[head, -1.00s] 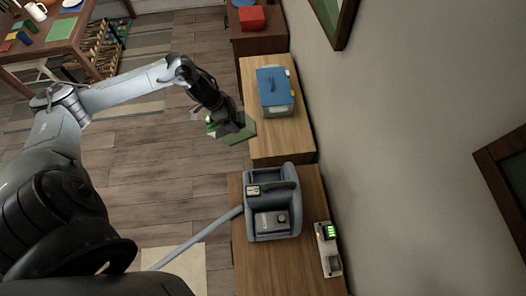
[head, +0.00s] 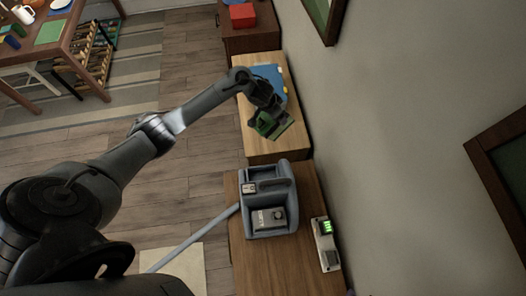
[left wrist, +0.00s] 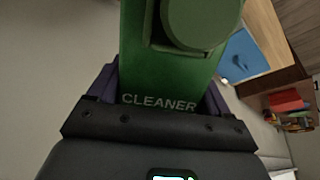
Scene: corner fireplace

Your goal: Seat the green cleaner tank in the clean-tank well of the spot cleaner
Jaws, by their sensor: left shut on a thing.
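The green cleaner tank (head: 270,125) is in my left gripper (head: 264,112), held above the near part of the middle wooden cabinet top. In the left wrist view the tank (left wrist: 165,70) fills the upper middle, with "CLEANER" lettered on it and a round green cap, and the gripper's dark fingers (left wrist: 160,95) are shut on its sides. The grey-blue spot cleaner (head: 268,200) stands on the nearer cabinet, below the tank in the head view. Its far compartment (head: 264,173) looks empty; a grey unit sits in the nearer part. My right gripper is not in view.
A white device with a green display (head: 326,243) lies right of the spot cleaner. The wall (head: 400,140) runs close along the right.

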